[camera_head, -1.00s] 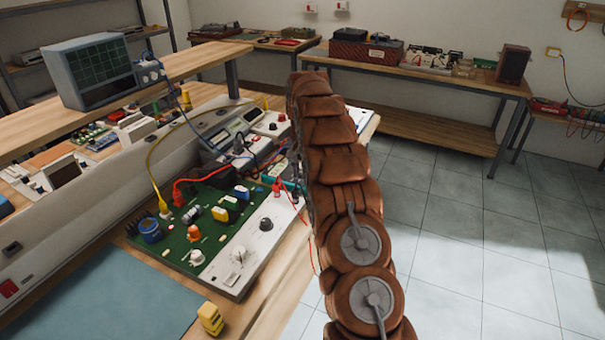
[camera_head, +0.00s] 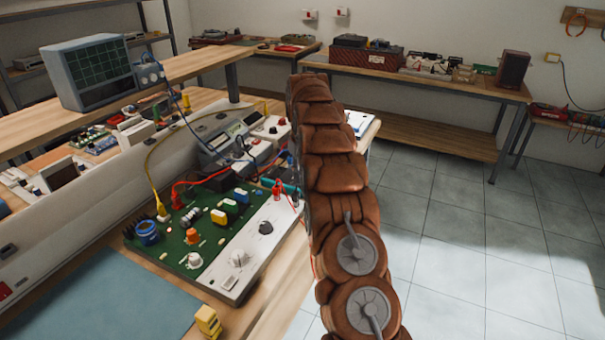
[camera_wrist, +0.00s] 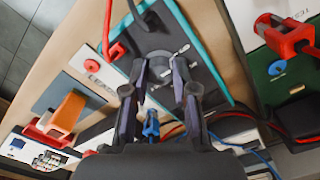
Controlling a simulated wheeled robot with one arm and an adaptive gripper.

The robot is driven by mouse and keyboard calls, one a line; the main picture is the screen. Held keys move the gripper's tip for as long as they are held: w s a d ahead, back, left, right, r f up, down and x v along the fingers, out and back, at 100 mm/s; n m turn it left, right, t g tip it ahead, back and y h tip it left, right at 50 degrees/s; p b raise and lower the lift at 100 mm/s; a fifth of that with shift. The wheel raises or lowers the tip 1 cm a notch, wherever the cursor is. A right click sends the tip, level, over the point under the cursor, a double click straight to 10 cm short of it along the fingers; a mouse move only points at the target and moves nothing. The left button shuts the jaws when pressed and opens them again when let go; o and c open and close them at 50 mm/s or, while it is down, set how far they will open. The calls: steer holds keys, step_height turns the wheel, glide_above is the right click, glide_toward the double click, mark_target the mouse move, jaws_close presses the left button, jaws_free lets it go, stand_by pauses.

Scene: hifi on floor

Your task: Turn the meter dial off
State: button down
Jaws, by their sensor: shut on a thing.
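The meter is a dark-faced handheld unit with a teal edge (camera_wrist: 212,58) in the wrist view. Its dark round dial (camera_wrist: 157,56) lies between the fingertips of my gripper (camera_wrist: 160,72). The fingers are closed in on the dial from both sides, one left and one right. The dial's pointer and setting cannot be read. In the head view a little of the teal meter (camera_head: 290,189) shows beside my arm; my arm hides the gripper and the dial there.
Red and black leads run close by the meter. A green circuit board (camera_head: 185,238) with a white knob panel is left of my arm. An orange and red connector (camera_wrist: 68,112) is nearby in the wrist view. The tiled floor (camera_head: 450,250) at right is clear.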

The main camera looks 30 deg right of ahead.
steer(key=shift+n, duration=0.3)
steer(key=c, duration=0.9)
jaws_free()
